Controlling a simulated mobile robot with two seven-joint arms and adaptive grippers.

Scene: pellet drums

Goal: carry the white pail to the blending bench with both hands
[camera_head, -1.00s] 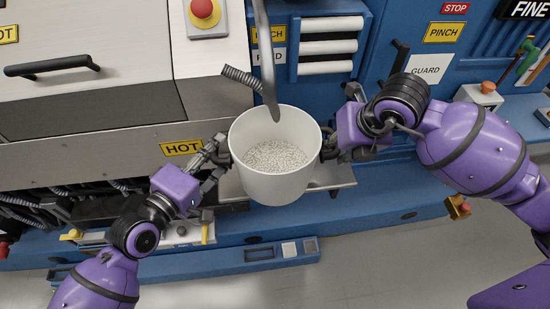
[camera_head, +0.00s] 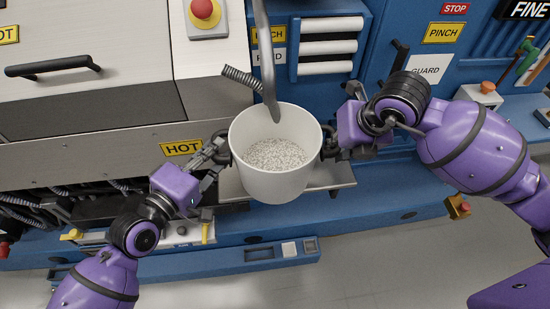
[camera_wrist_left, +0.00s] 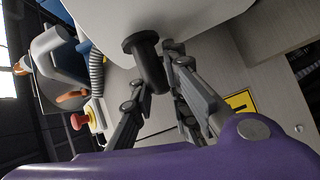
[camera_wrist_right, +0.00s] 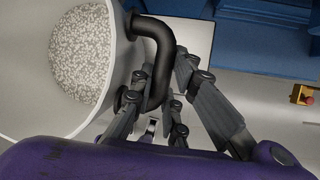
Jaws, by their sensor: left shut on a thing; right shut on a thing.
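The white pail (camera_head: 276,183) is upright in the middle of the head view, partly filled with pale pellets (camera_head: 274,155). It has a dark handle on each side. My left gripper (camera_head: 222,152) is at the pail's left side, shut on its left handle (camera_wrist_left: 148,62), with the pail wall above it in the left wrist view. My right gripper (camera_head: 328,144) is at the right side, shut on the right handle (camera_wrist_right: 160,50). The pellets also show in the right wrist view (camera_wrist_right: 82,55). I cannot tell which surface is the blending bench.
A metal spout (camera_head: 267,75) hangs just behind the pail, with a coiled hose beside it. A grey ledge (camera_head: 330,177) lies beneath. The machine with the HOT label (camera_head: 182,148) is at left, and a blue cabinet with white rolls (camera_head: 328,48) is behind. Grey floor (camera_head: 400,255) is open in front.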

